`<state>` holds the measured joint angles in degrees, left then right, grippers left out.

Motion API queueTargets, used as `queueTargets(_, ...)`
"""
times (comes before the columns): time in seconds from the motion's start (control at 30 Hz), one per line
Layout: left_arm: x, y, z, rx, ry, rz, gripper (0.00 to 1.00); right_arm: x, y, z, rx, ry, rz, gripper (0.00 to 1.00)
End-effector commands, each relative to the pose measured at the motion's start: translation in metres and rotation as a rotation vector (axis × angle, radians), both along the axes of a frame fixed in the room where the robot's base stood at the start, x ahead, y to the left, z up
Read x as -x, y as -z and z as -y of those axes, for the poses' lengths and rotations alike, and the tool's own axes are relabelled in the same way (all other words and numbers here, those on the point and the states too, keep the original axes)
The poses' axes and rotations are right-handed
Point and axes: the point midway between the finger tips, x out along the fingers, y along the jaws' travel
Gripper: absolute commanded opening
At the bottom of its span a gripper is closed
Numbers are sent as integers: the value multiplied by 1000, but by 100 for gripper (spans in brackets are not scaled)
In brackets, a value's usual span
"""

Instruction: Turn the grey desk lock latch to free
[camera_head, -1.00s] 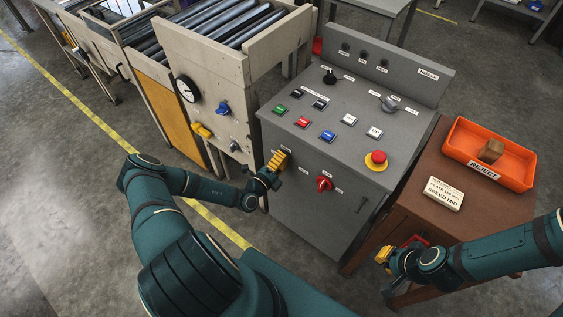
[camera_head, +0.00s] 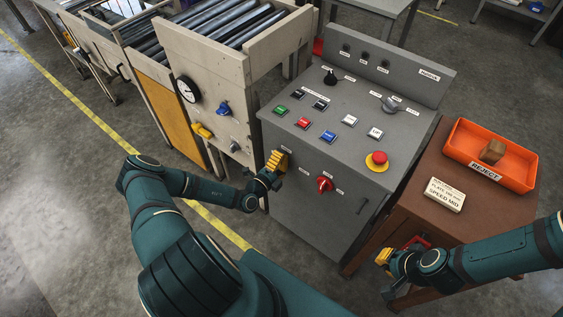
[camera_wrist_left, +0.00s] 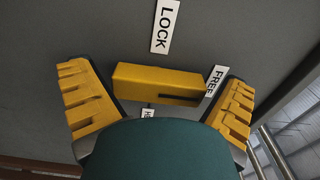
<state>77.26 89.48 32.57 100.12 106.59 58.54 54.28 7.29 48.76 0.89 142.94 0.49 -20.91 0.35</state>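The grey desk (camera_head: 310,205) has small white labels on its front. In the left wrist view, a yellow latch bar (camera_wrist_left: 150,80) lies across the grey panel, with its right end near the FREE label (camera_wrist_left: 215,82). The LOCK label (camera_wrist_left: 164,25) is above the bar. My left gripper (camera_head: 275,165) is at the upper left of the desk front and hides most of the latch there. Its yellow fingers (camera_wrist_left: 160,100) are spread on either side of the bar, with gaps visible. My right gripper (camera_head: 384,257) is in front of the brown table; its finger opening is unclear.
The desk top carries coloured buttons, a red emergency knob (camera_head: 377,159) and dials. A red rotary switch (camera_head: 324,184) is on the front, right of my left gripper. The brown table (camera_head: 415,205) holds an orange reject tray (camera_head: 520,178). A roller machine (camera_head: 210,80) stands left.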

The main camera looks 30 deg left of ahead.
Motion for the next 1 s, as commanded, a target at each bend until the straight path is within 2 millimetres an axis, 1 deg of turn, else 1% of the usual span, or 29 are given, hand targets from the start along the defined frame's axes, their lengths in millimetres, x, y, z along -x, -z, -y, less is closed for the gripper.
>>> queueTargets(0.17,1,0,0,-1,0,0,100,0,0,0,0,0,0,0)
queueTargets(0.27,6,0,-1,-1,-1,-1,100,0,0,0,0,0,1,0)
queueTargets(0.37,19,1,-2,-1,-1,-3,100,0,0,0,0,0,1,0)
queueTargets(0.6,67,1,-6,-1,-2,-3,100,0,0,0,0,0,0,0)
queueTargets(0.73,91,0,-8,-1,-2,-3,100,0,0,0,0,0,0,0)
queueTargets(0.9,112,0,-9,-1,-1,-1,100,0,0,0,0,0,0,0)
queueTargets(1.0,118,0,-9,0,1,0,100,0,0,0,0,0,0,0)
